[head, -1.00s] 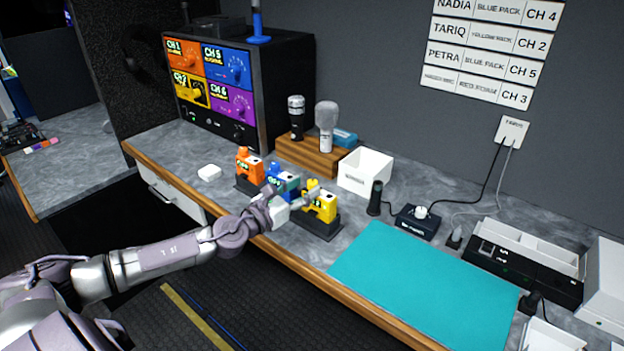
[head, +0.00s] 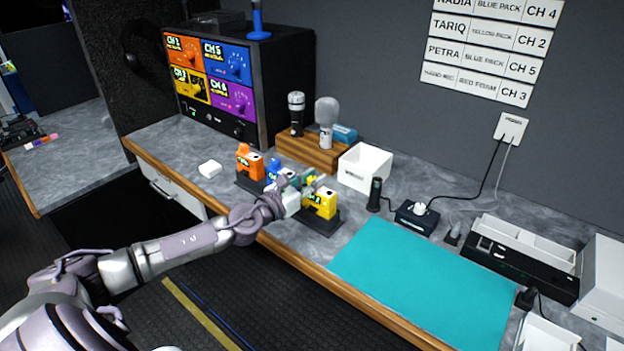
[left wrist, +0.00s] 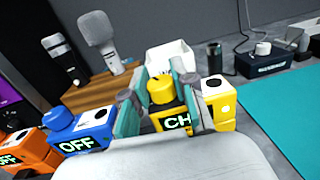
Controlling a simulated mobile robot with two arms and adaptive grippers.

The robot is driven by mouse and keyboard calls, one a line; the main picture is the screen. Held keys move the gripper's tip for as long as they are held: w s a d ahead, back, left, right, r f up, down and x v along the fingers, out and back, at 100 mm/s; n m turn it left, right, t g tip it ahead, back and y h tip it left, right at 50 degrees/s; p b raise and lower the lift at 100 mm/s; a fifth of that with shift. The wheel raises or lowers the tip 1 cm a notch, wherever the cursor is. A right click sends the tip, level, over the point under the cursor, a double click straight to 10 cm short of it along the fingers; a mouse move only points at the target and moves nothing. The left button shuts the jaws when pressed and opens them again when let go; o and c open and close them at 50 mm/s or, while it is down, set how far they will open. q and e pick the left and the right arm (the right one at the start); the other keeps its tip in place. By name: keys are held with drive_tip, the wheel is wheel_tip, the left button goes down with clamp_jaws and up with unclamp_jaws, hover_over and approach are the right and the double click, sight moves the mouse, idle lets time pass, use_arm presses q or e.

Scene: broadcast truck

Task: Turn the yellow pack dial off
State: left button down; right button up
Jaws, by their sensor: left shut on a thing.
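The yellow pack (head: 321,204) stands in a dark holder at the front of the counter, right of the blue and orange packs. In the left wrist view its yellow dial (left wrist: 161,91) sits on top, and its lit display (left wrist: 176,122) shows "CH", the rest hidden by a finger. My left gripper (head: 306,184) reaches over the counter edge, its teal fingers on both sides of the dial, shut on it. The wrist view shows this gripper (left wrist: 158,97) closely. My right gripper is not in view.
The blue pack (left wrist: 83,132) and orange pack (left wrist: 32,150) both read "OFF" and stand close on the left. A white box (head: 365,167) and a wooden microphone stand (head: 311,154) are behind. A teal mat (head: 425,285) lies clear on the right.

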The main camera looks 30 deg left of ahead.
use_arm(q)
drive_tip(key=shift+r+p, duration=0.15)
drive_tip(key=shift+p, duration=0.3)
drive_tip(key=n+y+p, duration=0.2)
drive_tip(key=y+p, duration=0.1)
drive_tip(key=p, duration=0.1)
drive_tip(key=n+y+p, duration=0.2)
drive_tip(key=y+p, duration=0.1)
drive_tip(key=p, duration=0.1)
drive_tip(key=shift+d+r, duration=0.15)
drive_tip(key=shift+r, duration=0.05)
drive_tip(key=n+g+y+p, duration=0.1)
drive_tip(key=y, duration=0.2)
drive_tip(key=shift+f+n, duration=0.15)
drive_tip(key=shift+n, duration=0.25)
drive_tip(key=n+g+y, duration=0.1)
drive_tip(key=y, duration=0.1)
drive_tip(key=shift+f+n+y+p, duration=0.1)
drive_tip(key=shift+n+y+p, duration=0.2)
drive_tip(key=shift+n+p, duration=0.1)
drive_tip(key=n+g+y, duration=0.2)
drive_tip(key=shift+f+y, duration=0.1)
drive_tip(key=shift+y, duration=0.3)
drive_tip(key=shift+n+g+y, duration=1)
drive_tip(key=shift+g, duration=0.4)
drive_tip(key=c, duration=0.9)
unclamp_jaws()
